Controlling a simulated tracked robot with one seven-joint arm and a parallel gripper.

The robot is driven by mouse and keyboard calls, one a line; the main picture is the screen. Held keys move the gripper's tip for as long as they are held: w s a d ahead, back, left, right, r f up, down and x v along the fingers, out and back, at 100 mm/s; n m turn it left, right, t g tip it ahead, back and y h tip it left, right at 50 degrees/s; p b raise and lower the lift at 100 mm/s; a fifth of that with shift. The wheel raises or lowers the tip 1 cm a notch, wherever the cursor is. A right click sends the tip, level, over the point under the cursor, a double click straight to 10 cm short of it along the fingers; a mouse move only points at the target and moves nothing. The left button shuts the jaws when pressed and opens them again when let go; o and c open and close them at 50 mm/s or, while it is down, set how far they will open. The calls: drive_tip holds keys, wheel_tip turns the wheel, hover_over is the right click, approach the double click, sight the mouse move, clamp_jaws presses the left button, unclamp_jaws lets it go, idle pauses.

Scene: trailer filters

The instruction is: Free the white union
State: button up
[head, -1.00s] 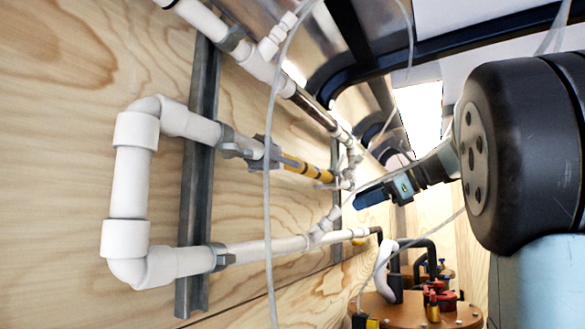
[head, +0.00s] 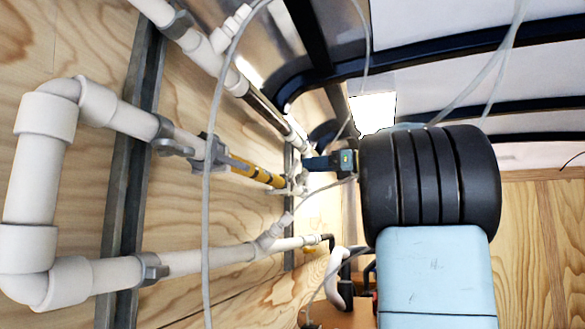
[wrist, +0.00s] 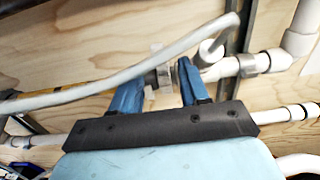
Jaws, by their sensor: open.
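The white union seems to be the small white-grey ribbed fitting (wrist: 163,76) on the pipe in the wrist view. It shows between my two blue fingers, and a pale hose crosses partly in front of it. My gripper (wrist: 157,78) is open, with one finger on each side of the fitting in the picture. I cannot tell whether either finger touches it. In the head view my gripper (head: 312,163) is seen from the side, close to the white fittings (head: 296,182) at the far end of the yellow-marked pipe. The union is hard to make out there.
White pipes (head: 205,261) run along the plywood wall on a metal strut (head: 130,165). A thin pale hose (head: 207,165) hangs in front of them. The yellow section (head: 257,173) lies near the gripper. Open room lies to the right, beyond my arm.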

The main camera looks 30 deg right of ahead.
sight(297, 166)
drive_tip(key=shift+x, duration=2.95)
drive_tip(key=shift+c, duration=0.3)
clamp_jaws()
